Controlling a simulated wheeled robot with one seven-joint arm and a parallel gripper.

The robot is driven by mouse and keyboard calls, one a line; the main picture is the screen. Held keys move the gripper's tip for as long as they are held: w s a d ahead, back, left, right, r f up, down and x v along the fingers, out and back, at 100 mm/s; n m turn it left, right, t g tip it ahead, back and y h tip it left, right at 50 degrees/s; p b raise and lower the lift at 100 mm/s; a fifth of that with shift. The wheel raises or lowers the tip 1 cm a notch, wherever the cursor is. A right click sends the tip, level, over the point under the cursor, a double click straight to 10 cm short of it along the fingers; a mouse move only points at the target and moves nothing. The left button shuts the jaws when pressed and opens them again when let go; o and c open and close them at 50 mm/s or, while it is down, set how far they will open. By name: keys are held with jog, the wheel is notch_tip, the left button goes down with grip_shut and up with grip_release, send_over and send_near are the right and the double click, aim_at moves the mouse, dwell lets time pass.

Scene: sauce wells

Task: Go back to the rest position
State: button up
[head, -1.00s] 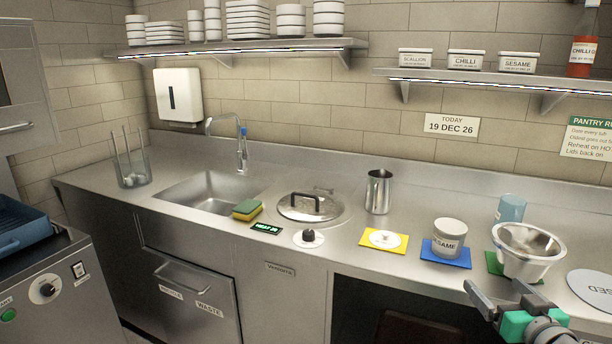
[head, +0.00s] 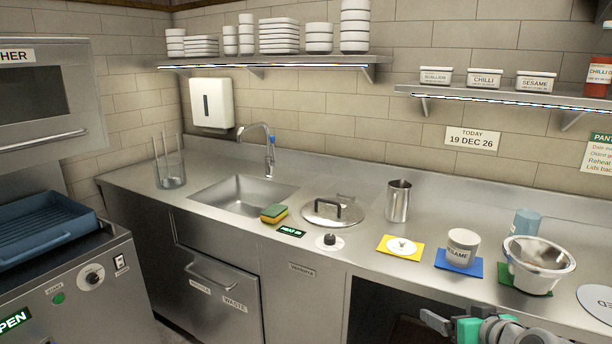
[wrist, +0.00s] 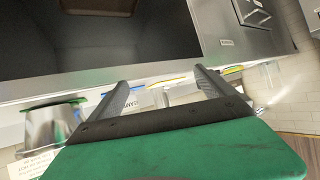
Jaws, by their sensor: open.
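My gripper (head: 450,322) shows at the bottom right of the head view, in front of the counter's front edge. Its two fingers are apart with nothing between them. In the wrist view my gripper (wrist: 160,90) is also open and empty, with the counter edge and the dark opening under it beyond the fingers.
On the counter (head: 330,255) stand a steel bowl (head: 540,262), a sesame tub (head: 462,246) on a blue mat, a white lid on a yellow mat (head: 385,244), a steel cup (head: 397,201) and a lidded well (head: 333,210). A sink (head: 225,197) lies left.

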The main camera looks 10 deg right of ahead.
jog(key=s+a+r+n+g+y+p, duration=0.1)
jog(key=a+g+p, duration=0.3)
jog(key=a, duration=0.9)
jog(key=s+a+r+g+h+p, duration=0.1)
jog(key=s+a+g+p, duration=0.3)
jog(key=s+a, duration=0.4)
jog(key=shift+s+a+r+g+p, duration=0.3)
jog(key=shift+s+r+p, duration=0.35)
jog(key=shift+s, duration=0.45)
